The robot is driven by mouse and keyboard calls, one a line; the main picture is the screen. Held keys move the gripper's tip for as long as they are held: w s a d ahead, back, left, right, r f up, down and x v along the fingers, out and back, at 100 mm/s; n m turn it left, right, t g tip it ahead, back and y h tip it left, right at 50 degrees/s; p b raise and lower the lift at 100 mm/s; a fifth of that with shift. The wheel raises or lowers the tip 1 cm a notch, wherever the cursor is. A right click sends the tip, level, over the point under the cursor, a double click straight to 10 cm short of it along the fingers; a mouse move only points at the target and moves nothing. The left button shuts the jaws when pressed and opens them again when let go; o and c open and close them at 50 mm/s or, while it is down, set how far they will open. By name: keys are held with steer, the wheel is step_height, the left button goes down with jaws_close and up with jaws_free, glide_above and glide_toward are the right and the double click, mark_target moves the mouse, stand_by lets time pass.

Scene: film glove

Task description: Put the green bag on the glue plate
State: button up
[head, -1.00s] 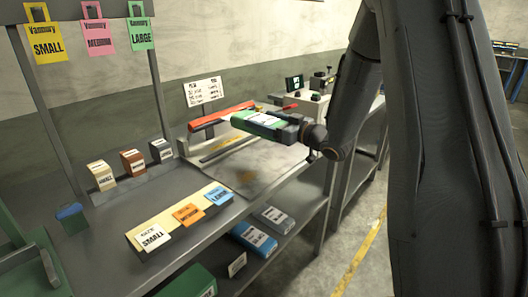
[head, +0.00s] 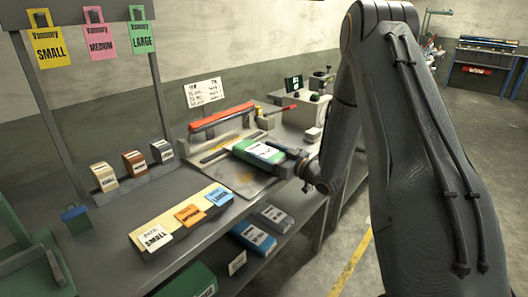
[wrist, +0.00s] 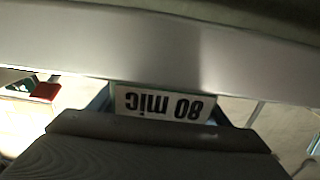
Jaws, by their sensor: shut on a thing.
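The green bag (head: 258,152), a flat green pack with a white label, is in my gripper (head: 292,163). The jaws are shut on its right end, and it lies nearly level over the back right of the glue plate. The glue plate (head: 238,181) is a pale plate with a brown stain, on the bench. I cannot tell whether the bag touches it. The wrist view shows an upside-down "80 mic" label (wrist: 165,104) close up; most else there is hidden.
A red-barred tool (head: 222,117) stands behind the plate, with a machine (head: 300,109) to its right. Size-marked cards (head: 190,214) lie at the front left. Small boxes (head: 133,162) stand left of the plate. Packs (head: 253,238) lie on the lower shelf.

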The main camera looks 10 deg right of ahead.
steer(key=o, duration=1.1)
steer(key=b+v, duration=0.2)
steer(key=v, duration=1)
